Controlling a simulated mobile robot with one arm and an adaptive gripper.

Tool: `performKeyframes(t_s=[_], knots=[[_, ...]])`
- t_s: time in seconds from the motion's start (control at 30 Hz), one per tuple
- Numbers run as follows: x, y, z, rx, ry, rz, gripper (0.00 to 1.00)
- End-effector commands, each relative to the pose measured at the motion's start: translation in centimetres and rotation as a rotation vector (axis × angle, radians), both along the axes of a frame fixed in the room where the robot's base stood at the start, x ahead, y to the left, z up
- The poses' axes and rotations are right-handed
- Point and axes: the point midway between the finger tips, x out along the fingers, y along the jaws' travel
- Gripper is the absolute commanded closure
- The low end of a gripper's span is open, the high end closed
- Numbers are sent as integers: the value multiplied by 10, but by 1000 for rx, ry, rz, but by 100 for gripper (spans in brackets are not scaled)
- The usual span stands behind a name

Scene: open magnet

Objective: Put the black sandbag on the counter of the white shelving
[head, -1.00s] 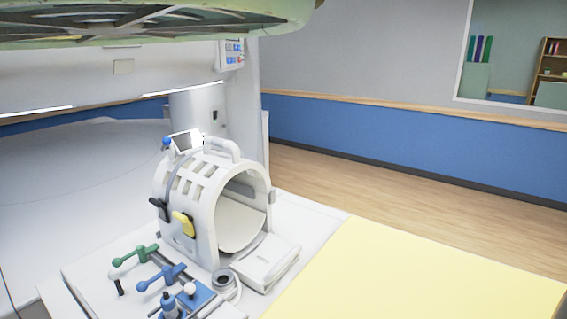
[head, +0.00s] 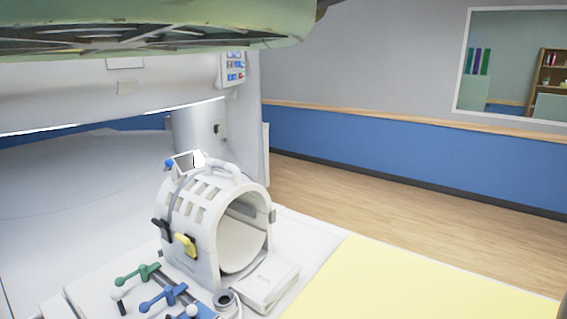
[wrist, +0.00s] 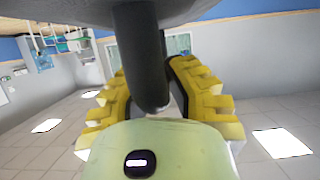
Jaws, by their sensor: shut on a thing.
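In the wrist view, my gripper (wrist: 149,82) has its yellow ridged fingers closed from both sides on a dark, rounded, strap-like piece of the black sandbag (wrist: 143,45). This piece runs up to a broad dark grey mass at the top of the picture, which may be the rest of the bag. The finger pads are partly hidden behind it. My gripper and the sandbag do not clearly show in the head view.
In the head view, a white ring-shaped coil (head: 212,225) stands on a white table near green and blue clamp handles (head: 150,272). A yellow pad (head: 400,285) lies at the right. Wooden floor (head: 370,190) is clear beyond, along the blue-panelled wall (head: 400,147).

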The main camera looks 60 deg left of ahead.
Motion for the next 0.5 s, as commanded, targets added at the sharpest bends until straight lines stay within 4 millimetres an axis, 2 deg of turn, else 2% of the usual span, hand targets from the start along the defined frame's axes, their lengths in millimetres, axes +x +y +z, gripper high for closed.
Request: performKeyframes(t_s=[0.03,0.13,0.5], knots=[[1,-1,10,0,-9,-2,100],[0,-2,21,-1,-10,-5,100],[1,1,-32,8,-5,-2,100]])
